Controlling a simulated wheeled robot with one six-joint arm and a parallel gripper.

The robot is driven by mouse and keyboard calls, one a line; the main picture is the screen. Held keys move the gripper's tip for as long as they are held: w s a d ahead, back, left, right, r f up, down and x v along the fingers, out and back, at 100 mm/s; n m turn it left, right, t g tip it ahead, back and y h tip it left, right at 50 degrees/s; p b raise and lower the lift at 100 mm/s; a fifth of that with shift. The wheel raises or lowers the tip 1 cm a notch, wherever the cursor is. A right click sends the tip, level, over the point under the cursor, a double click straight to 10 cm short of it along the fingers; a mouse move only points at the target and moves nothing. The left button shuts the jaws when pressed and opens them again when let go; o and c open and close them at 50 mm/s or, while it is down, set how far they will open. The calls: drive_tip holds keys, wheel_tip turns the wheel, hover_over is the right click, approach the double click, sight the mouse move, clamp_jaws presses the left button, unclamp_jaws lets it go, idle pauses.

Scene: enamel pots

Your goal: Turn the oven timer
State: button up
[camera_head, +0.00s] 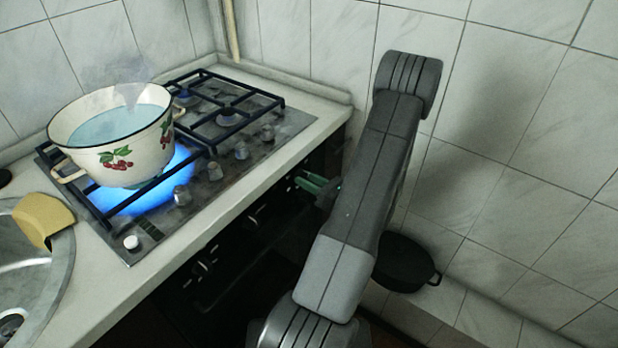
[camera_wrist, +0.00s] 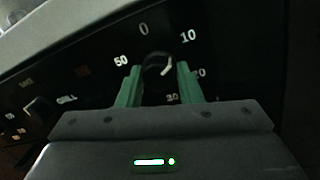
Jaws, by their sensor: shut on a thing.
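The oven timer is a dark round knob (camera_wrist: 156,70) on the black oven panel, in the middle of the wrist view. White numbers 0, 10, 30 and 50 show around it; the 20 is partly covered and the 40 is hidden. A pale mark on the knob lies on its right side, roughly between the 10 and the 20. My gripper (camera_wrist: 158,84) has one green finger on each side of the knob and is shut on it. In the head view my gripper (camera_head: 315,183) reaches the right end of the oven front (camera_head: 232,252); the knob is hard to make out there.
A cherry-patterned enamel pot (camera_head: 120,160) of steaming water stands over a blue flame on the gas hob (camera_head: 215,165). A yellow sponge (camera_head: 43,218) sits on the sink rim (camera_head: 68,265). A black pan (camera_head: 405,265) is low at right, behind my arm. Tiled walls close off the corner.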

drive_tip(key=shift+s+a, duration=0.1)
idle(0.4)
drive_tip(key=o, duration=0.9)
drive_tip(key=shift+o, duration=0.2)
drive_tip(key=v, duration=1.4)
drive_tip(key=shift+a, duration=0.15)
drive_tip(key=x, duration=1.3)
drive_tip(key=shift+w+a, duration=0.2)
drive_tip(key=shift+w, duration=0.15)
